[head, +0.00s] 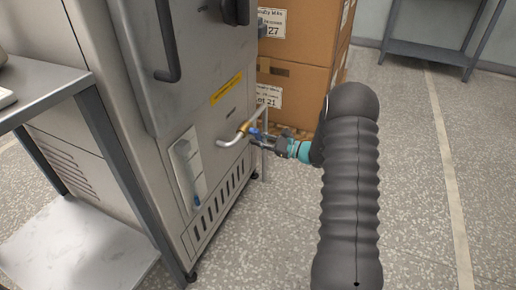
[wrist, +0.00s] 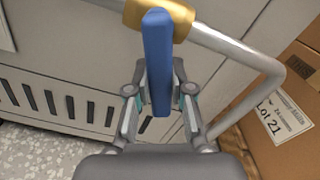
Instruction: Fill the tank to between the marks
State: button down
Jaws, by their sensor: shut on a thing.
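The steel cabinet (head: 215,105) has a pale upright sight gauge (head: 184,158) on its lower front. Blue (head: 199,187) shows in the gauge's lower part; the marks are too small to make out. A brass valve (head: 243,128) sits on a bent grey pipe (head: 230,142) right of the gauge. The brass valve body also shows at the top of the wrist view (wrist: 183,14). Its blue lever (wrist: 157,55) points from the valve toward my gripper, crosswise to the pipe there. My gripper (head: 264,139) is shut on the lever, one finger on each side.
Stacked cardboard boxes (head: 295,75) stand just behind the pipe, and one box (wrist: 285,115) is close on the right in the wrist view. A grey metal table (head: 45,85) stands at the left. The floor (head: 425,150) at right is clear.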

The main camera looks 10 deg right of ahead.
jog(key=shift+w+d+r+n+b, duration=0.1)
jog(key=shift+w+d+n+b, duration=0.05)
jog(key=shift+n+b, duration=0.4)
jog(key=shift+w+d+n+b, duration=0.1)
jog(key=shift+w+n+b, duration=0.05)
jog(key=shift+n+b, duration=0.35)
jog(key=shift+r, duration=0.1)
jog(key=c, duration=1)
grip_release()
jog(key=v, duration=1.2)
